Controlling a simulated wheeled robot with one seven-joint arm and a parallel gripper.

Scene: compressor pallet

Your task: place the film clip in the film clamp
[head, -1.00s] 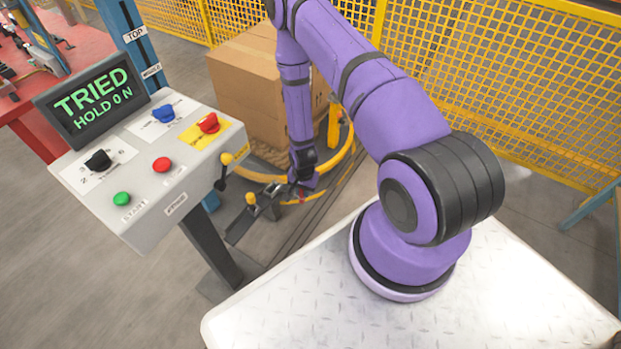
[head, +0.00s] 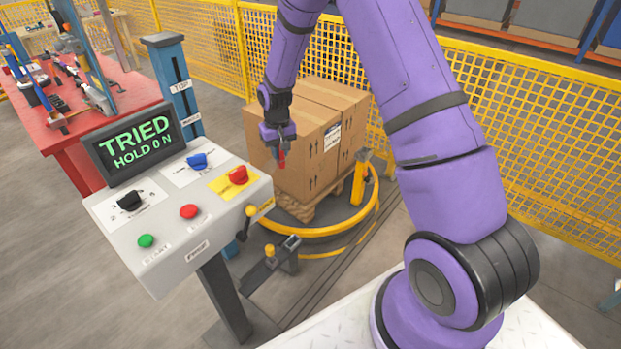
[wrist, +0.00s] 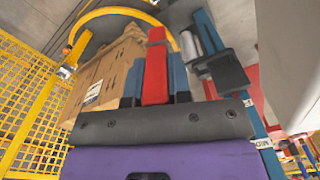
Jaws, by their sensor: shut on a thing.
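My gripper (head: 279,135) is shut on a slim red piece, which I take for the film clip (head: 281,157). It hangs in front of the boxes, clear of the floor. In the wrist view the red clip (wrist: 155,72) stands between the blue fingers of my gripper (wrist: 155,88). A short yellow post with a grey-and-orange head (head: 362,168) stands at the turntable's right edge; it may be the film clamp, but I cannot tell. It also seems to show in the wrist view (wrist: 67,68), apart from the clip.
Cardboard boxes (head: 310,135) stand on a pallet inside a yellow ring (head: 320,231). A control panel (head: 180,215) reads "TRIED HOLD 0 N". A low dark bracket (head: 268,268) is beside it. A blue mast (head: 178,85) and yellow mesh fence (head: 540,140) stand behind.

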